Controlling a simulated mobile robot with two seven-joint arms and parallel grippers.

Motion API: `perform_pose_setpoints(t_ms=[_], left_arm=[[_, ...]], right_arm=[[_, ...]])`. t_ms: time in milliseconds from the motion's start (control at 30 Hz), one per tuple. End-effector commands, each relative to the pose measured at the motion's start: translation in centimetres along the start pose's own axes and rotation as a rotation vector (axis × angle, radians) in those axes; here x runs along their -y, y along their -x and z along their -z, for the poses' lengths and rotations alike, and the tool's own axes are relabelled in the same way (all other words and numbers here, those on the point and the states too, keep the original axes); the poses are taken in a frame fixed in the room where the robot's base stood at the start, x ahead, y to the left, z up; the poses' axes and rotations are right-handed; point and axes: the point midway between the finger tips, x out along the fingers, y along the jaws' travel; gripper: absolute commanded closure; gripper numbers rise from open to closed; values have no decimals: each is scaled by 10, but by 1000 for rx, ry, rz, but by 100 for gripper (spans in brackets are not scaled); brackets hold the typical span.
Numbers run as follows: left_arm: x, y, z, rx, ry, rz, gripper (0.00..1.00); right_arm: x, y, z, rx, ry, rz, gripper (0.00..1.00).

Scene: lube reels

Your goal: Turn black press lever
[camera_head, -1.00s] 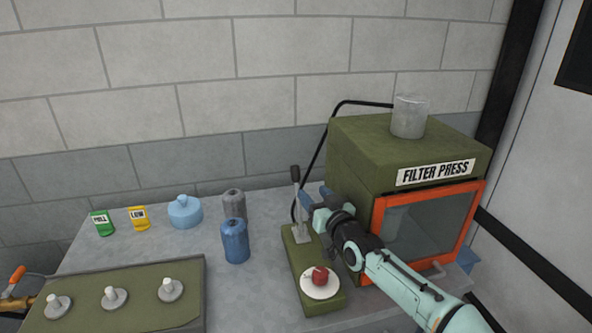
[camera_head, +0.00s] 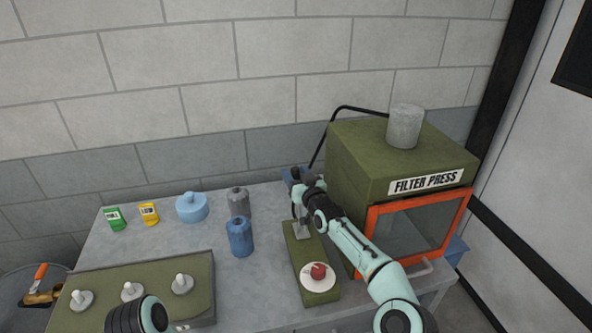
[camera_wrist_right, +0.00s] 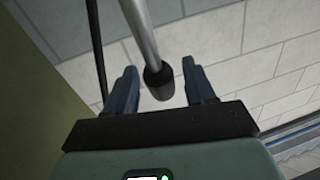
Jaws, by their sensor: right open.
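The press lever is a grey rod with a black knob on an olive base (camera_head: 295,245). In the right wrist view its black knob (camera_wrist_right: 158,82) lies between the two blue fingers of my right gripper (camera_wrist_right: 160,70). The fingers are spread, with a gap showing on both sides of the knob. In the head view my right gripper (camera_head: 298,182) is at the lever's top and hides much of the rod. A red knob on a white disc (camera_head: 318,282) sits at the base's near end. My left gripper is not visible.
The green filter press (camera_head: 400,165) with an orange-framed window stands close right of the lever. Blue (camera_head: 239,238) and grey (camera_head: 238,203) bottles stand left of it. A green panel (camera_head: 140,280) with white knobs lies front left. A black hose runs behind.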

Motion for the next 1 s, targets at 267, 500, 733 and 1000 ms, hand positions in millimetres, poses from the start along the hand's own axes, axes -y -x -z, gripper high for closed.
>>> perform_pose_setpoints(t_ms=[267, 500, 733, 1000], left_arm=[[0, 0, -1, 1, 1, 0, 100], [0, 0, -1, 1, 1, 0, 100], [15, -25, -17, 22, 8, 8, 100], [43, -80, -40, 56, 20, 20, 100]], right_arm=[[0, 0, -2, 1, -1, 0, 46], [0, 0, -2, 1, 0, 0, 100], [2, 16, -4, -86, 14, 5, 100], [10, 52, 2, -313, 57, 24, 100]])
